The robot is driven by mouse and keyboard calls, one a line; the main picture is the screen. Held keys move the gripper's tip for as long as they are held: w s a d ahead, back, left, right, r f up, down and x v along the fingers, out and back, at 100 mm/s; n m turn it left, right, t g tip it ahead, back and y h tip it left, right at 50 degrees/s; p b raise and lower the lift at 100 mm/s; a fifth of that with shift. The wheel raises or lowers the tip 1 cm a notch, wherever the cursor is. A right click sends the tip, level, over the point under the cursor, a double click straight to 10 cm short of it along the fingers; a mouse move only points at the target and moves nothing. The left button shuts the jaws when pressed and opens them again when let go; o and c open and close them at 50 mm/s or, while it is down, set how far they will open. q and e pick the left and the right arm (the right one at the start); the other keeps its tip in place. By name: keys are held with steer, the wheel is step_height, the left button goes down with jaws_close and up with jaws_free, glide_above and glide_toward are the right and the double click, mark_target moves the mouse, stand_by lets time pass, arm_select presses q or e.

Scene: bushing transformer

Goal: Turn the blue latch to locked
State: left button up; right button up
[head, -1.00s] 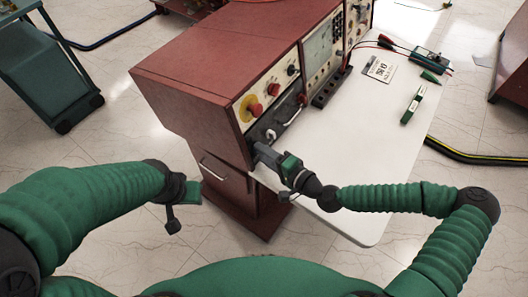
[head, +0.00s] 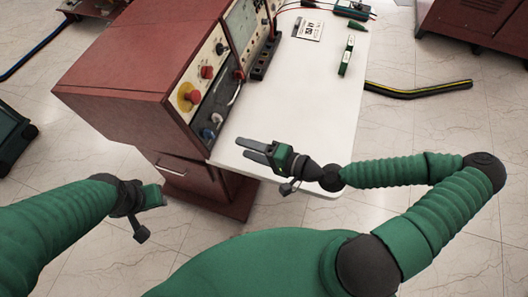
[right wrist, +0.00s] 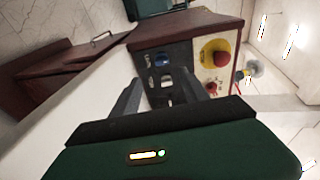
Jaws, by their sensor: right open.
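The blue latch (head: 208,133) is a small round blue part low on the dark front panel of the red cabinet, at its near end. In the right wrist view the blue latch (right wrist: 162,60) lies straight ahead, between and beyond the fingers. How its handle is turned is too small to tell. My right gripper (head: 243,148) is open and empty, over the white tabletop, right of the latch and apart from it. Its two dark fingers also show in the right wrist view (right wrist: 163,84). My left gripper (head: 150,196) is at the lower left, away from the cabinet; its jaws are unclear.
A red button on a yellow base (head: 188,95) and a smaller red knob (head: 206,72) sit above the latch. A pale handle (head: 235,94) is beside it on the panel. The white tabletop (head: 300,100) near my right gripper is clear; a green device (head: 346,56) lies farther back.

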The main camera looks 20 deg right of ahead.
arm_select(q)
steer(key=p+v, duration=0.1)
steer(key=v, duration=0.1)
steer(key=w+p+v, duration=0.1)
steer(key=p+v, duration=0.1)
steer(key=shift+r, duration=0.25)
arm_select(e)
steer(key=v, duration=0.5)
steer(key=shift+s, duration=0.1)
steer(key=shift+f, duration=0.1)
